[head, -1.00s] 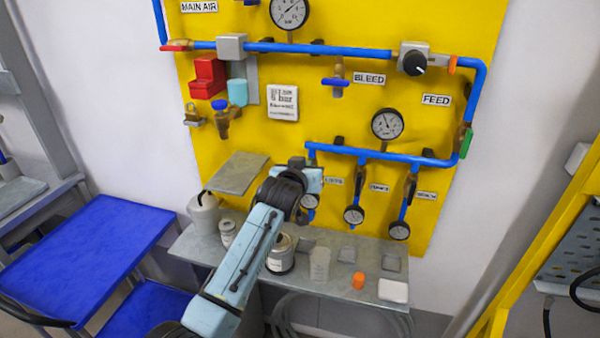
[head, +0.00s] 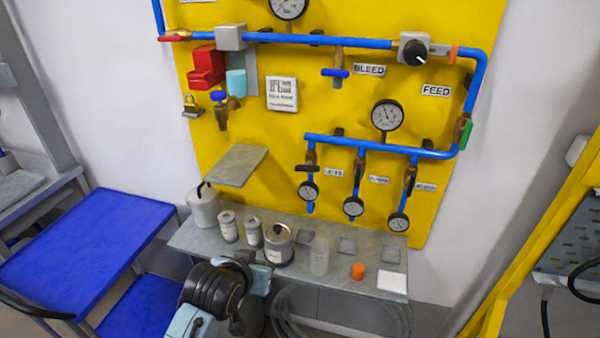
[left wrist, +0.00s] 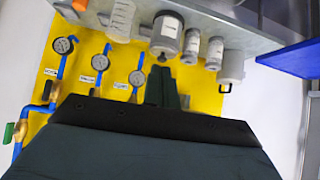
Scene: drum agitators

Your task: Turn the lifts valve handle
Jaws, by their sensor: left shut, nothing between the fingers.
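The lifts valve handle (head: 306,168) is a small dark lever on the leftmost of three blue drop pipes, beside the lifts label (head: 333,172). The lifts gauge (head: 308,191) hangs below it. In the left wrist view the lifts gauge (left wrist: 137,78) shows beside my fingers; I cannot make out the handle there. My left gripper (left wrist: 166,86) is shut and empty. In the head view its arm is low, in front of the shelf, well below and apart from the handle, with its fingertips not clear. My right gripper is not in view.
A grey shelf (head: 190,240) below the panel holds several cans, a clear beaker (head: 319,250) and an orange cap (head: 358,271). A grey plate (head: 236,166) juts out left of the lifts pipe. A blue table (head: 85,240) stands left, a yellow frame (head: 530,245) right.

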